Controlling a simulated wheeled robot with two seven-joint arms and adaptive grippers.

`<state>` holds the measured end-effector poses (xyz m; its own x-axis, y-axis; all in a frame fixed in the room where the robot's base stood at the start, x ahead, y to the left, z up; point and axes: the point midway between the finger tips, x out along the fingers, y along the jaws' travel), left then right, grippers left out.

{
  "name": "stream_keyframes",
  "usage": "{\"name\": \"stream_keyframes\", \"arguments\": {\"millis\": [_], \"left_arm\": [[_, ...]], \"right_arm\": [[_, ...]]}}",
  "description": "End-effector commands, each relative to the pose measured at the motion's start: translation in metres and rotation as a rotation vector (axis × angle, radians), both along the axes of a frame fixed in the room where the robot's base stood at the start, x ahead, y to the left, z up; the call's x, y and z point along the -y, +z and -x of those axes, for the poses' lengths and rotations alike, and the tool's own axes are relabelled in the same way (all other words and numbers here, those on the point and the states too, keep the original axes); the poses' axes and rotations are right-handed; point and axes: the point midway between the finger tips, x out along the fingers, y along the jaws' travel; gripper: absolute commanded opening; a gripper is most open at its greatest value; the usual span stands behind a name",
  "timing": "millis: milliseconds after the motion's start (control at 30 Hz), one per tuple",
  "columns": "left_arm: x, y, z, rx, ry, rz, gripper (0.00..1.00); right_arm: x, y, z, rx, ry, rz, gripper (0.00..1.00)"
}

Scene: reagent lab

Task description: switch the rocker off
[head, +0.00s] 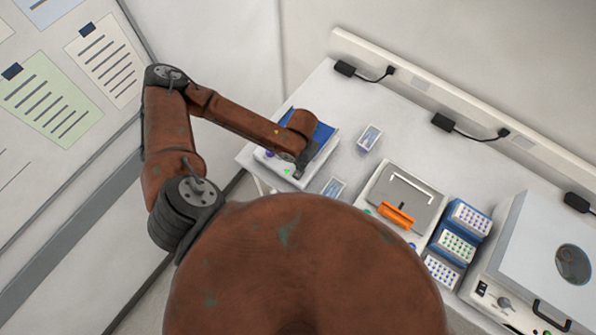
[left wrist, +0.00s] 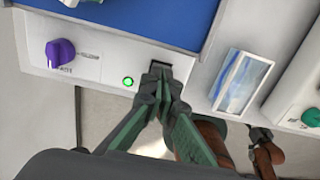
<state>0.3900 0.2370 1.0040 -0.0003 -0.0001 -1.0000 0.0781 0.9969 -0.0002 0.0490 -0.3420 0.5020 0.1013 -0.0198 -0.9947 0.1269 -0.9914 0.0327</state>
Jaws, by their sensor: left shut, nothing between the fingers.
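A white device (head: 270,163) with a blue top (head: 318,131) stands at the left end of the bench. In the left wrist view its front panel (left wrist: 100,62) carries a purple knob (left wrist: 60,52), a lit green lamp (left wrist: 128,81) and a dark rocker (left wrist: 158,68), partly hidden by my fingertips. My left gripper (head: 299,172) is shut and empty, and its tips are at the rocker in the left wrist view (left wrist: 160,76). I cannot tell whether they touch it or which way it is tilted. My right gripper is not in view in the head view.
Right of the device are small blue-and-white boxes (head: 369,138), a grey-topped instrument with an orange part (head: 397,214), blue vial racks (head: 467,218) and a large white machine (head: 545,245). A wall with black plugs (head: 443,121) runs behind the bench.

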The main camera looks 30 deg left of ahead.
Motion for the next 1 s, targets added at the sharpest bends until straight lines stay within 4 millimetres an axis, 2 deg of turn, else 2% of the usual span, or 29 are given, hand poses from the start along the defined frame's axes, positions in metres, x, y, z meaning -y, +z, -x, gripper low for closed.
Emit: {"name": "stream_keyframes", "arguments": {"millis": [1000], "left_arm": [[0.000, -0.015, 0.000, 0.000, 0.000, 0.000, 0.00]], "right_arm": [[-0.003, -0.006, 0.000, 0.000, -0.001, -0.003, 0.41]]}}
